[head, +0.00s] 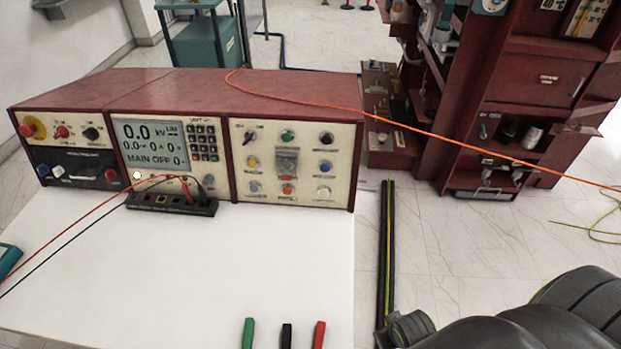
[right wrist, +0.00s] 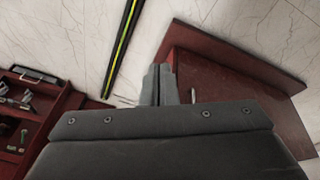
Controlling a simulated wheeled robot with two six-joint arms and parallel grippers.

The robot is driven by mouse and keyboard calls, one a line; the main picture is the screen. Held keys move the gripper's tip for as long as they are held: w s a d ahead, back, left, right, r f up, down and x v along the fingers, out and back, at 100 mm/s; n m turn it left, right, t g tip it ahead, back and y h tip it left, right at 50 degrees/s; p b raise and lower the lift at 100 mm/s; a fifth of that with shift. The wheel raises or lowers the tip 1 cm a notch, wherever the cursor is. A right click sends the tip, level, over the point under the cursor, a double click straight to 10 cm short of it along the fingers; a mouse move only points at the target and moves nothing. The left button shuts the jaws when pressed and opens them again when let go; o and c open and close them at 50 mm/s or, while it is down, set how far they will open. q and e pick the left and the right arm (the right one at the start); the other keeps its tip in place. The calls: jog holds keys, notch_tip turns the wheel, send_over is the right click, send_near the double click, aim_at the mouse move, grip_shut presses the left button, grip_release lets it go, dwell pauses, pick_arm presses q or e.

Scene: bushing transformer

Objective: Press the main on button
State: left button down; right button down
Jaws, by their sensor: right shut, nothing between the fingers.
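The control console (head: 205,86) stands at the back of a white table, with a red top and cream front panels. Its screen (head: 154,142) reads 0.0 kV and MAIN OFF. The right panel (head: 268,135) carries several small coloured buttons and knobs, including green, yellow, blue, orange and white ones. The labels are too small to read, so I cannot tell which is the main on button. My right arm enters the head view at the lower right, well apart from the console. My right gripper (right wrist: 166,86) is shut and empty in the right wrist view. My left gripper is out of view.
The white table (head: 200,270) is mostly clear in front of the console. Red and black leads run from a black terminal strip (head: 172,202). Green, black and red plugs (head: 287,334) lie at the front. An orange cable crosses right towards a red cabinet (head: 490,90).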

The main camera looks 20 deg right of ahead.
aim_at(287, 137)
jog(key=w+a+r+t+y+p, duration=0.1)
jog(key=w+a+r, duration=0.15)
jog(key=r, duration=0.45)
jog(key=w+a+r+t+p, duration=0.1)
jog(key=w+r+t, duration=0.15)
jog(key=r, duration=0.45)
jog(key=w+a+r+m+t+y, duration=0.1)
jog(key=w+a+r+m+t, duration=0.2)
jog(key=w+r, duration=0.4)
jog(key=w+a+r+m+t+y, duration=0.2)
jog(key=w+a+r+m+t, duration=0.2)
jog(key=w, duration=0.7)
jog(key=w+a+r+m+t+y, duration=0.1)
jog(key=w+a+r+m+t, duration=0.2)
jog(key=w+r, duration=0.6)
jog(key=shift+w+a+r+t+y, duration=0.3)
jog(key=shift+t+y, duration=0.1)
jog(key=shift+t, duration=0.55)
jog(key=w+d+f+b, duration=0.2)
jog(key=w+d+b, duration=0.1)
jog(key=w, duration=0.4)
jog(key=shift+w+d, duration=0.25)
jog(key=shift+d, duration=0.45)
